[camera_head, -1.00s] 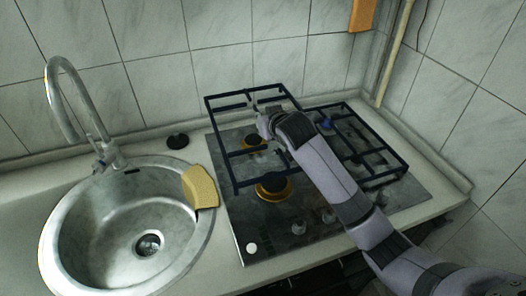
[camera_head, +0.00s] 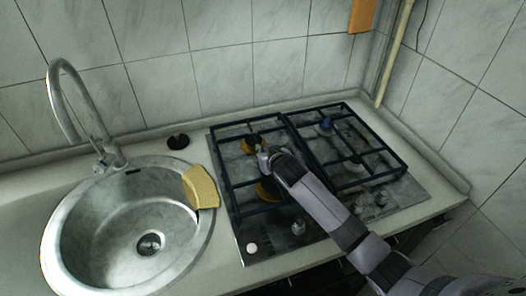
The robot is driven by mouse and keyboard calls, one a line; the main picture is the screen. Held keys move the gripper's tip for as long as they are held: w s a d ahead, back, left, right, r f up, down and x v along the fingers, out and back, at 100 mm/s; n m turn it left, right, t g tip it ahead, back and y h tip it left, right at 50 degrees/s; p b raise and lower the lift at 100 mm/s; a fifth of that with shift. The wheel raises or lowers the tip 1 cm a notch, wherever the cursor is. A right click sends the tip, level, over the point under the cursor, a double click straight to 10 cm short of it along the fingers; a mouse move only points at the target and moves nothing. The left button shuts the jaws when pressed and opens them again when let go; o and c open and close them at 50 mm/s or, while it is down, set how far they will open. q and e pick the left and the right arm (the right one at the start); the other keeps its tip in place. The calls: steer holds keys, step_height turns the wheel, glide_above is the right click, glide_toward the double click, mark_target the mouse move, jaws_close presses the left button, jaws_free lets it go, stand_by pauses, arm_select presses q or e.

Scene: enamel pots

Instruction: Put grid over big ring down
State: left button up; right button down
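The left black grid (camera_head: 219,170) lies about level on the left half of the hob, around the burners there. The big brass ring (camera_head: 264,196) is at the front left, under the grid and partly hidden by my arm. A smaller burner (camera_head: 253,139) is behind it. My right gripper (camera_head: 263,158) is at the middle of the left grid, between the two burners. Its fingertips are small and partly covered by its own body, so their opening is unclear. My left gripper is out of view.
A second grid (camera_head: 345,135) lies on the right half of the hob (camera_head: 270,245). Knobs (camera_head: 298,227) stand along the front. Tiled walls close off the back and right.

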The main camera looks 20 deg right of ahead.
steer(key=shift+f, duration=0.1)
stand_by(0.4)
steer(key=c, duration=2.2)
jaws_free()
steer(key=shift+s+f, duration=0.2)
steer(key=shift+f, duration=0.1)
steer(key=shift+c, duration=0.2)
steer(key=o, duration=0.5)
steer(key=shift+s+f, duration=0.1)
steer(key=shift+f, duration=0.15)
steer(key=shift+c, duration=0.2)
steer(key=shift+a, duration=0.1)
steer(key=shift+r, duration=0.5)
steer(key=shift+s+r, duration=0.15)
steer(key=shift+s, duration=0.2)
steer(key=v, duration=1.1)
steer(key=shift+w+r+b, duration=0.1)
steer(key=shift+r+b, duration=0.2)
steer(key=shift+r, duration=0.1)
